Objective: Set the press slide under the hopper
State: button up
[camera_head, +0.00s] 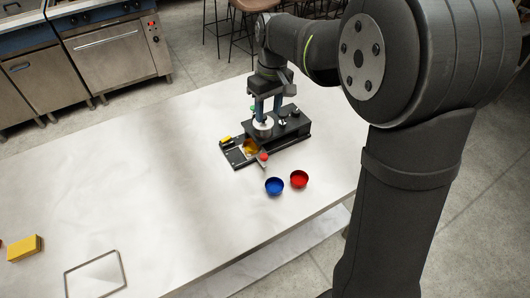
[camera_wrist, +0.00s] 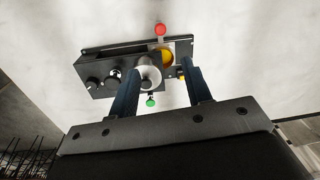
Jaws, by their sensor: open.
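A black press (camera_head: 291,123) stands on the steel table, its flat base plate reaching out to the left. The pale, round hopper (camera_head: 263,130) sits on it; it also shows in the wrist view (camera_wrist: 150,72). Beside it a yellow-orange round part (camera_head: 250,146) shows on the base. A red knob (camera_head: 263,157) is on the near side and a green knob (camera_wrist: 151,102) on the opposite side; I cannot tell which part is the slide. My gripper (camera_head: 268,114) is open above the press; in the wrist view its fingers (camera_wrist: 163,74) stand apart and partly cover it.
A blue bowl (camera_head: 274,186) and a red bowl (camera_head: 299,179) stand just in front of the press. A yellow block (camera_head: 25,248) and a thin rectangular frame (camera_head: 95,275) lie at the near left. The table's middle left is clear. Dark knobs (camera_wrist: 94,83) line the press.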

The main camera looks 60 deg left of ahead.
aim_at(265, 155)
jog(key=f, duration=1.1)
jog(key=s+f, duration=0.1)
jog(key=f, duration=0.5)
jog(key=shift+s+d+f, duration=0.1)
jog(key=shift+f, duration=0.05)
grip_shut()
